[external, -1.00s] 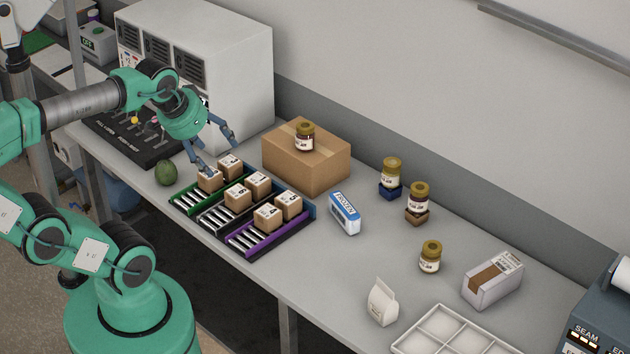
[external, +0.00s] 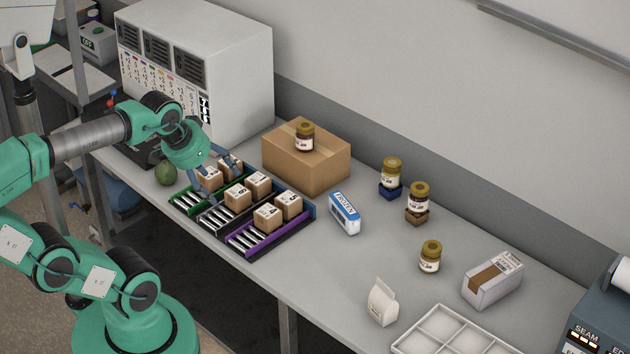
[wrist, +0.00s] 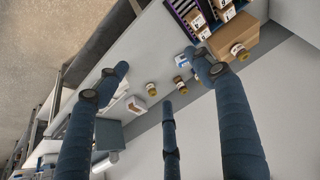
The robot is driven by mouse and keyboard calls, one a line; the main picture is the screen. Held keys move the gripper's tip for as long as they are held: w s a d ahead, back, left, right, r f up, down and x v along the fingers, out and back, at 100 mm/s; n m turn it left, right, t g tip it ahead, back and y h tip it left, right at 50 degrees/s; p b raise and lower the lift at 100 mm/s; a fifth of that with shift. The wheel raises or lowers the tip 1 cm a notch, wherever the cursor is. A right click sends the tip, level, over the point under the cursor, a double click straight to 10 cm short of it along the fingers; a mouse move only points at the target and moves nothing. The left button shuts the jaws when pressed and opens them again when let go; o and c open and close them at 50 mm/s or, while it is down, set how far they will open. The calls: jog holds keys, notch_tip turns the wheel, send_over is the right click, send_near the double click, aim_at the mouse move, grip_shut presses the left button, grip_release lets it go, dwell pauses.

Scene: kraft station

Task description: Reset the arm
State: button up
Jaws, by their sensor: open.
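My gripper (external: 222,178) is above the left part of the sorting rack, close to the small cardboard boxes in the green lane. In the wrist view my gripper (wrist: 165,90) shows its blue fingers spread wide with nothing between them. The rack has a green lane (external: 181,203), a dark lane (external: 212,221) and a purple lane (external: 250,243). Each lane holds small numbered boxes, such as one in the dark lane (external: 238,198) and one in the purple lane (external: 267,217). A finger partly hides the boxes in the green lane.
A large cardboard box (external: 300,165) with a jar (external: 305,137) on top stands behind the rack. A green avocado-like item (external: 165,174) is at left. A frozen-food pack (external: 344,213), jars (external: 390,172), a white bag (external: 383,302) and a tray (external: 440,315) are at right.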

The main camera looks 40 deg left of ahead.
notch_tip(320, 180, down, 2)
jog(key=shift+f+b, duration=0.1)
jog(key=shift+b, duration=0.6)
